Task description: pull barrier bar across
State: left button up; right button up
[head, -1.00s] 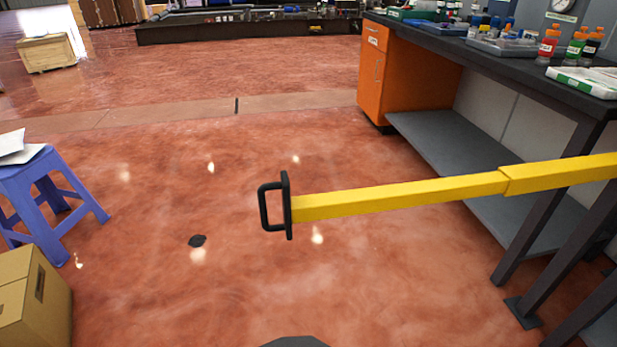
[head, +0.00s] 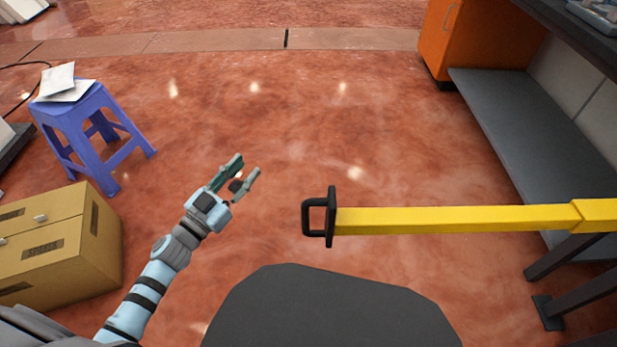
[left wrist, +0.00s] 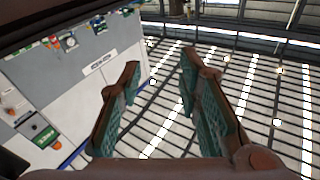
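The yellow barrier bar (head: 450,219) reaches in from the right edge in the head view, level above the floor, in two telescoping sections. A black handle (head: 318,217) is at its left end. My left gripper (head: 248,166) is left of the handle and a little higher in the picture, apart from it. Its fingers are spread with nothing between them. In the left wrist view the open fingers (left wrist: 160,75) also show empty, and neither bar nor handle shows there. My right gripper is in no view.
A blue stool (head: 85,125) with papers and cardboard boxes (head: 105,245) stand on the left. A workbench with a grey lower shelf (head: 540,140) and an orange cabinet (head: 465,40) is on the right. The red floor between is clear.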

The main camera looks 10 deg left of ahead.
pick_arm(q)
jog(key=s+d+r+m+g+h+p, duration=0.2)
jog(key=d+r+m+g+h, duration=0.2)
jog(key=r+m+h, duration=0.3)
jog(key=s+r+m+g+h+p, duration=0.25)
jog(key=s+m+g+h, duration=0.2)
jog(key=s+g, duration=0.75)
jog(key=g, duration=0.1)
send_over(306, 232)
jog(key=shift+w+a+f+m, duration=0.1)
jog(key=shift+w+f+m, duration=0.25)
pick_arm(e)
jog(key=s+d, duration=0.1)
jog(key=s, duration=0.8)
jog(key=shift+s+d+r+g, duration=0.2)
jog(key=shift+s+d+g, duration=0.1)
pick_arm(q)
grip_shut()
